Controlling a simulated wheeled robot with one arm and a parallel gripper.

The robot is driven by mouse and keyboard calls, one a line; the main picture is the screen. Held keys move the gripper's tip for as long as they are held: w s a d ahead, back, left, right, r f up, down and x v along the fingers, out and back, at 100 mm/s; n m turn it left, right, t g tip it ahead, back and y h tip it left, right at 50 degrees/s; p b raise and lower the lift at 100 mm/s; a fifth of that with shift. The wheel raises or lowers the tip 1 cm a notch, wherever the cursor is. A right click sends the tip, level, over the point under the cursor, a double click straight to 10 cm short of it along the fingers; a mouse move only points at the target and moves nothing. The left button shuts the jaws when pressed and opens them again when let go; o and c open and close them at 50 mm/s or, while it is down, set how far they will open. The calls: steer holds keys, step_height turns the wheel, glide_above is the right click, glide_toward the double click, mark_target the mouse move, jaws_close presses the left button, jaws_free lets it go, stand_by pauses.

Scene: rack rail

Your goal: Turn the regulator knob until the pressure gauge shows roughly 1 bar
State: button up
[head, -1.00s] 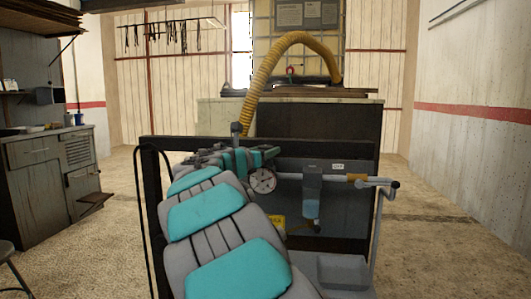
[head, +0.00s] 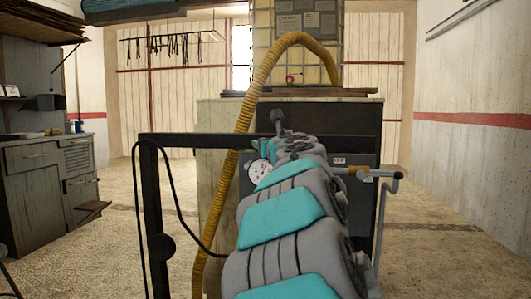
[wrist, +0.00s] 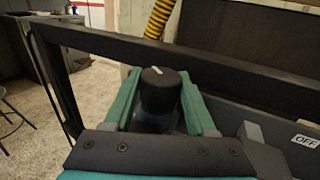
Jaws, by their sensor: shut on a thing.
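The regulator knob (wrist: 157,97) is black with a white mark on its top. In the wrist view it stands between the two teal fingers of my gripper (wrist: 161,84), which is shut on it. In the head view my arm hides the knob. The pressure gauge (head: 259,169) is a round white dial just left of my wrist in the head view. My arm covers part of its lower right edge, and its needle and numbers are too small to read. The gauge is not in the wrist view.
A dark rack frame (head: 149,215) surrounds the panel, with a black cable hanging at its left. A valve handle with a tan sleeve (head: 362,175) sticks out at right. A yellow hose (head: 230,195) runs behind. An OFF label (wrist: 305,141) is near my gripper.

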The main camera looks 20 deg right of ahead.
steer(key=n+y, duration=0.1)
steer(key=y, duration=0.1)
steer(key=n+y+b, duration=0.1)
steer(key=y, duration=0.1)
steer(key=shift+d+n+y, duration=0.2)
steer(key=shift+n+y, duration=0.2)
steer(key=n+y, duration=0.3)
steer(key=y, duration=0.1)
steer(key=shift+a+r+g+y, duration=0.1)
steer(key=shift+g+y, duration=0.2)
steer(key=shift+g, duration=0.1)
steer(key=shift+n+g+y+p, duration=0.8)
steer(key=shift+n+g+y, duration=0.5)
steer(key=shift+y, duration=0.8)
steer(key=shift+r+n, duration=0.1)
steer(key=shift+n, duration=0.3)
steer(key=shift+a+n+g+y+p, duration=0.1)
steer(key=shift+n+g+y+p, duration=1)
steer(key=shift+y, duration=0.3)
steer(key=o, duration=1.4)
steer(key=shift+c, duration=0.2)
steer(key=shift+f, duration=0.2)
